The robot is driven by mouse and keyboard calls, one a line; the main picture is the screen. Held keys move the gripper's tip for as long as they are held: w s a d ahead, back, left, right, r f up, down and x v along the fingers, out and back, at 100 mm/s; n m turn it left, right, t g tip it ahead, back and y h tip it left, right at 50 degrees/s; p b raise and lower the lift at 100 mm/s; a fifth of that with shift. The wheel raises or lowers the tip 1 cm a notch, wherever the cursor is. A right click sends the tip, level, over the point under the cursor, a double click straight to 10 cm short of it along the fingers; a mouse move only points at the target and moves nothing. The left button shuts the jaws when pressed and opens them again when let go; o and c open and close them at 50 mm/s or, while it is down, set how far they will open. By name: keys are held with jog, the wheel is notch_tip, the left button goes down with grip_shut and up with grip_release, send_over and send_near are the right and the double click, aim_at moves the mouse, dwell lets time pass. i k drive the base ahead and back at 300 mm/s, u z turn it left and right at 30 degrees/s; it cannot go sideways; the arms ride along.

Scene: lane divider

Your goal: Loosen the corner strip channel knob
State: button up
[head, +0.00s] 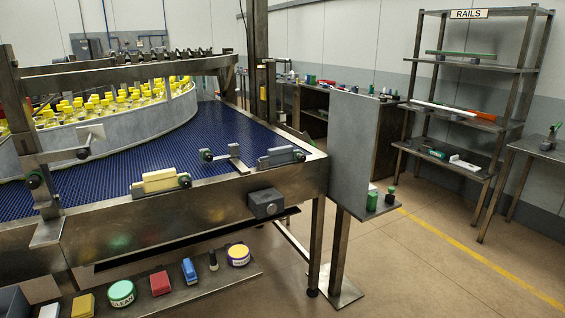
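No part of my gripper shows in the head view. The conveyor has a blue belt (225,135) and a steel side frame (190,205). Dark round knobs sit on brackets along its near side: one at the left post (34,180), one on the upper left bracket (83,153), one beside a yellow block (185,181), and one on the middle bracket (207,155). A grey block with a dark knob (299,156) sits near the belt's right corner. I cannot tell which knob belongs to the corner strip channel, nor whether any is tight or loose.
A low shelf (200,283) under the conveyor holds coloured blocks and round tins. A grey upright panel (353,140) stands right of the corner, with green bottles on its small ledge. A rack labelled RAILS (468,70) stands at the back right. The floor (440,270) at right is clear.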

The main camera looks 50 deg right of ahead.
aim_at(301, 158)
jog(key=z, duration=4.15)
jog(key=i, duration=0.1)
jog(key=u, duration=2.6)
jog(key=k, duration=0.95)
jog(key=u, duration=0.15)
jog(key=i, duration=0.7)
